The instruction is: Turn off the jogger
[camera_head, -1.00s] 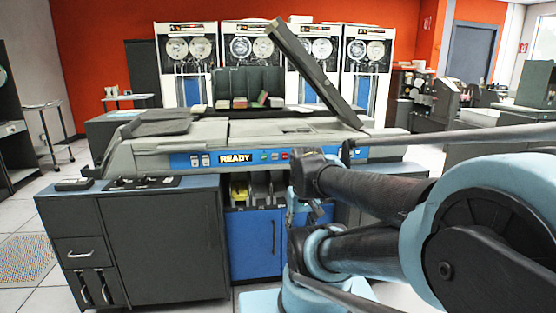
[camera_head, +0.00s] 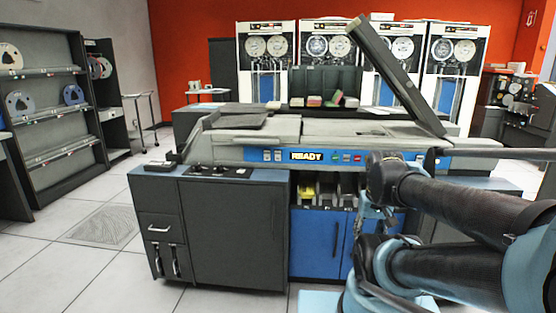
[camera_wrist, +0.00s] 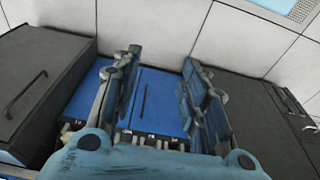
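A long machine (camera_head: 250,150) with a blue front strip and a lit READY sign (camera_head: 307,156) stands on dark and blue cabinets. Small coloured buttons (camera_head: 346,157) sit right of the sign. A dark panel with knobs (camera_head: 216,171) lies on the left cabinet's top. No part is legibly marked as the jogger, so I cannot tell which it is. My gripper is in front of the blue cabinet, right of the panel, and mostly hidden by my arm in the head view. In the wrist view my gripper (camera_wrist: 160,62) has its fingers apart with nothing between them, above the blue doors (camera_wrist: 150,95).
A small dark box (camera_head: 158,167) lies on the left cabinet's (camera_head: 235,230) corner. Open slots with a yellow item (camera_head: 306,191) sit above the blue doors. A slanted dark hopper (camera_head: 395,75) rises at the right. The floor (camera_head: 105,265) at the left is clear.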

